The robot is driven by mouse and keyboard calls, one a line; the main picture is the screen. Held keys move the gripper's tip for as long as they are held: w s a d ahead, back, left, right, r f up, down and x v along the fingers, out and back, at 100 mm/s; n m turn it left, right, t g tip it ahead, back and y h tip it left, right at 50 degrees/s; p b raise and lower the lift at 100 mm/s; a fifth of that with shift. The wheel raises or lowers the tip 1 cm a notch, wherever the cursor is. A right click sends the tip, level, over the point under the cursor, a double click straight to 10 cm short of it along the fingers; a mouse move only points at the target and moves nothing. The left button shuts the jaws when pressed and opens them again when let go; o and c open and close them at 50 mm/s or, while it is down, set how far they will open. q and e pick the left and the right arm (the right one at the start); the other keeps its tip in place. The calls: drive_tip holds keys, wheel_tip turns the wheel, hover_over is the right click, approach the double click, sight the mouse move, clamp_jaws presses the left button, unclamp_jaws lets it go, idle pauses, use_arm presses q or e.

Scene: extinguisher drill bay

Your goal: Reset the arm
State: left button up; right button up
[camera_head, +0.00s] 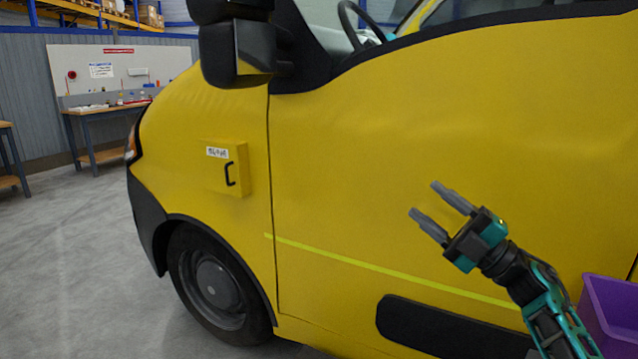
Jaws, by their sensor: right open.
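My right arm (548,305) comes in from the lower right, grey with teal parts. Its gripper (434,207) is open and empty, with two grey fingers pointing up and to the left. It shows in front of the yellow van's door (400,150); I cannot tell how far it is from the door. My left gripper is not in view.
The yellow van fills most of the view. A yellow box (232,168) with a black handle and a white label is on its front side. A purple bin (612,312) is at the lower right. A workbench (95,122) stands at the back left. Grey floor (80,260) is clear at left.

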drive_tip(key=w+d+m+t+h, duration=0.85)
drive_tip(key=d+m+h, duration=0.25)
drive_tip(key=m+h, duration=0.55)
drive_tip(key=d+f+m+g+h, duration=0.45)
drive_tip(key=f+m, duration=0.35)
drive_tip(key=f, duration=0.3)
drive_tip(key=s+a+f+g+y, duration=0.1)
drive_tip(key=s+a+f+g, duration=0.1)
drive_tip(key=s+a+f, duration=0.5)
drive_tip(key=s+a+f+g+y, duration=0.1)
drive_tip(key=s+a+f, duration=0.2)
drive_tip(key=s+f, duration=0.8)
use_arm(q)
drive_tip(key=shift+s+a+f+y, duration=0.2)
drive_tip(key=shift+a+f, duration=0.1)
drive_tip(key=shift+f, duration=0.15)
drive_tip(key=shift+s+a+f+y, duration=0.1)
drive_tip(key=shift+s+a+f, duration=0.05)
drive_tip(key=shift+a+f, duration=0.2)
use_arm(e)
drive_tip(key=s+a+f+g, duration=0.1)
drive_tip(key=s+a+f, duration=0.2)
drive_tip(key=s, duration=0.6)
drive_tip(key=s+a+f+g+y, duration=0.1)
drive_tip(key=s+a+f+g, duration=0.1)
drive_tip(key=s+a+f, duration=0.2)
drive_tip(key=s+f, duration=0.3)
drive_tip(key=s, duration=0.2)
drive_tip(key=shift+s+g, duration=0.25)
drive_tip(key=shift+g, duration=0.05)
